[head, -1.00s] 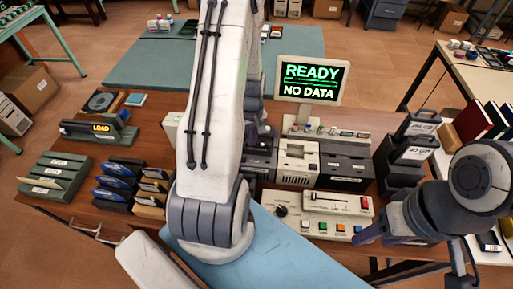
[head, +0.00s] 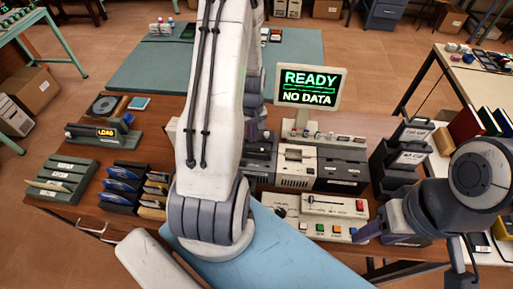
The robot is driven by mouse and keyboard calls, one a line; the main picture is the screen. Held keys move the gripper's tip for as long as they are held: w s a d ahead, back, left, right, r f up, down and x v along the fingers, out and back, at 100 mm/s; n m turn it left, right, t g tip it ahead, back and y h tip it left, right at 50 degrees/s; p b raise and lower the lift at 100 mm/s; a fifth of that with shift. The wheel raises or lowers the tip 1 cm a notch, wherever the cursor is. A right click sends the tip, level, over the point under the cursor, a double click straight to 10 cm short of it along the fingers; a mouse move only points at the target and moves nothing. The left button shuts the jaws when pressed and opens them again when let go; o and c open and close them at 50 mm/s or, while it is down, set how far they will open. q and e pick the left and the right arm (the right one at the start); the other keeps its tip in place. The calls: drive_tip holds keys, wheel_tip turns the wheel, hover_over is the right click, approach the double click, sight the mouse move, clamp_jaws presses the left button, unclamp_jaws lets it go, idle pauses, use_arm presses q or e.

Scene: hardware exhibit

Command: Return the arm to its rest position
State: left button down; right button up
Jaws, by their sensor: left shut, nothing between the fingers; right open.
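My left arm fills the middle of the head view, its large white link running down from the top to a grey joint over the front of the desk. My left gripper (head: 257,130) is mostly hidden behind this link; only a dark purplish part shows beside the drive units, and it looks shut with nothing held. My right arm comes in at the right edge. My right gripper (head: 372,232) is open and empty, pointing left by the right end of the control panel (head: 325,208); whether it touches the panel cannot be told.
A monitor (head: 310,88) reading "READY NO DATA" stands behind drive units (head: 340,165). Dark cartridge holders (head: 392,172) stand near my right arm. A card rack (head: 62,178), disk holders (head: 120,185) and a loader (head: 105,132) sit on the desk's left side.

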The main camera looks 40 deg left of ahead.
use_arm(q)
wheel_tip(320, 180, up, 2)
drive_tip(key=shift+r+p, duration=0.1)
drive_tip(key=shift+p, duration=0.45)
drive_tip(key=d+r+m+b, duration=0.2)
drive_tip(key=d+r+m, duration=0.2)
drive_tip(key=d, duration=0.5)
drive_tip(key=d+r+m+b, duration=0.2)
drive_tip(key=d+r+m, duration=0.15)
drive_tip(key=d, duration=0.45)
drive_tip(key=s+d+r+m+h+b, duration=0.1)
drive_tip(key=s+d+r+m+b, duration=0.3)
drive_tip(key=s+d+m, duration=0.8)
drive_tip(key=s+d+r, duration=0.1)
drive_tip(key=s, duration=0.3)
drive_tip(key=shift+s+d, duration=0.15)
drive_tip(key=shift+d, duration=0.25)
